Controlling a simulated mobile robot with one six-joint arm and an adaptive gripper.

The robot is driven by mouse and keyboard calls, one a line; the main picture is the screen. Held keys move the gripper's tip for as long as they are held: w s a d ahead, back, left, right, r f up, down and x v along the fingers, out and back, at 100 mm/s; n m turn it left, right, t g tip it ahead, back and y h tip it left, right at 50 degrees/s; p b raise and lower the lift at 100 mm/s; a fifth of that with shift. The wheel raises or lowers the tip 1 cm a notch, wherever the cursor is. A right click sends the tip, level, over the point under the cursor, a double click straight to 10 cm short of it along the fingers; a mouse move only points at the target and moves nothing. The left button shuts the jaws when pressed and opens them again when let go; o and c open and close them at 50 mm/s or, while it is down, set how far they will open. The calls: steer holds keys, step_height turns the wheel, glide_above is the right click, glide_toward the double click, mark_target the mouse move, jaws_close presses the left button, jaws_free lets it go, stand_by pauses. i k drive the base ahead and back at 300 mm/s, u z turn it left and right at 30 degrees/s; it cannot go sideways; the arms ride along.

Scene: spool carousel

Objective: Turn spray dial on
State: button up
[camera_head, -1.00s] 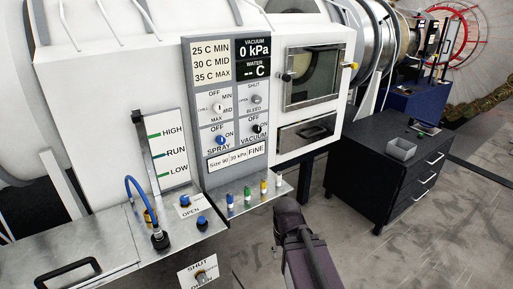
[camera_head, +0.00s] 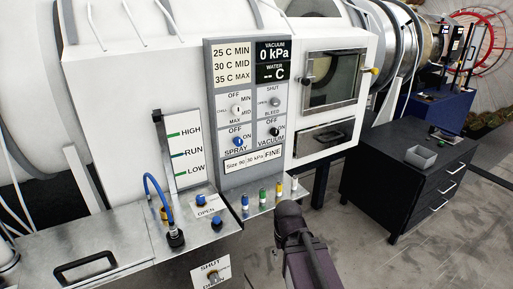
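The blue spray dial (camera_head: 238,142) sits on the grey control panel (camera_head: 224,180), under the OFF and ON marks and above the word SPRAY. Its exact pointer direction is too small to tell. The black vacuum dial (camera_head: 274,132) is just to its right, and the chill dial (camera_head: 236,110) is above it. A dark part of my arm (camera_head: 300,245) rises from the bottom edge, below and to the right of the panel. My gripper's fingers do not show.
A metal shelf (camera_head: 225,222) with several coloured fittings juts out below the panel. A blue hose (camera_head: 150,190) stands at the left. A black drawer cabinet (camera_head: 390,185) with a grey bin (camera_head: 421,157) stands at the right, with open floor before it.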

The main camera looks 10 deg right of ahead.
mark_target(237, 140)
steer(key=i, duration=0.9)
steer(key=z, duration=0.05)
